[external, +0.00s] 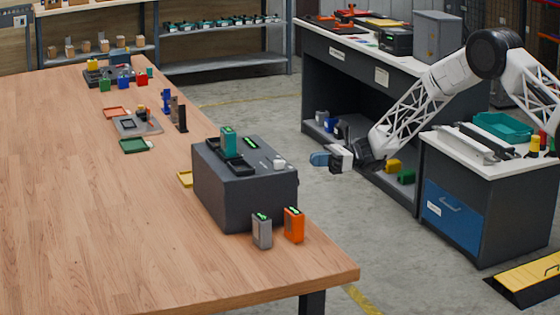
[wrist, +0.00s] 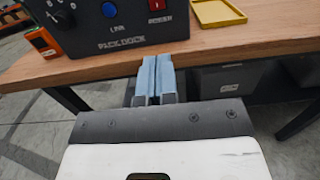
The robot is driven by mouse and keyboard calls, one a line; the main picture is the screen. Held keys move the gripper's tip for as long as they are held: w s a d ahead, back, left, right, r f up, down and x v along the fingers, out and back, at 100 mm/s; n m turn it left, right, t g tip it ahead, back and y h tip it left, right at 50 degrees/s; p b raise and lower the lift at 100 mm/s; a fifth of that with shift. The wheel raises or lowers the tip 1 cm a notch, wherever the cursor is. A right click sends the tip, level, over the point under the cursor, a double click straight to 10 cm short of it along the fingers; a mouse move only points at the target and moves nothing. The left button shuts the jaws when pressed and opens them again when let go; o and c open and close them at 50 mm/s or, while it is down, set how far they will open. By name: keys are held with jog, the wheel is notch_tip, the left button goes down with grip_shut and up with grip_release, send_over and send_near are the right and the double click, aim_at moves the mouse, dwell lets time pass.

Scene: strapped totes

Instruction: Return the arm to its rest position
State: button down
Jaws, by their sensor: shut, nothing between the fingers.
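My gripper (external: 319,159) hangs in the air off the right side of the wooden table, with its blue-grey fingers pointing left toward the table. In the wrist view my gripper (wrist: 154,72) has its two fingers pressed side by side, with nothing between them. My white lattice arm reaches in from the right in the external view. The dark dock box (external: 245,200) stands on the table to the left of the gripper, apart from it. A teal pack (external: 229,141) stands upright in the box's top.
A grey pack (external: 262,231) and an orange pack (external: 294,225) stand by the dock box. A yellow tray (wrist: 217,12) lies on the table (wrist: 230,46) edge. The blue-drawer cabinet (external: 455,212) is at right. A dark workbench (external: 345,70) stands behind. Open floor lies between table and cabinet.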

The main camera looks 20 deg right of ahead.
jog(key=shift+r, duration=0.1)
jog(key=s+d+r+n+g+h, duration=0.1)
jog(key=s+d+r+n+h, duration=0.2)
jog(key=s+d+r, duration=0.5)
jog(key=s+d+r+n+h, duration=0.3)
jog(key=s+d+r, duration=0.25)
jog(key=s, duration=0.55)
jog(key=s+d+r+n+g+h, duration=0.1)
jog(key=s+d+r+n+h, duration=0.2)
jog(key=s+d+r, duration=0.45)
jog(key=s+d+n+t+h, duration=0.1)
jog(key=s+d+n+h, duration=0.2)
jog(key=s+d, duration=0.4)
jog(key=s+d+n+t+h, duration=0.2)
jog(key=s+d, duration=0.5)
jog(key=s, duration=1.1)
jog(key=s+d+n+t+h, duration=0.1)
jog(key=s+d+n+h, duration=0.2)
jog(key=s, duration=1)
jog(key=d+h, duration=0.2)
jog(key=d, duration=0.2)
jog(key=shift+s+d+r+n+t, duration=0.2)
jog(key=shift+n+t, duration=0.1)
jog(key=shift+n, duration=0.1)
jog(key=shift+w, duration=0.1)
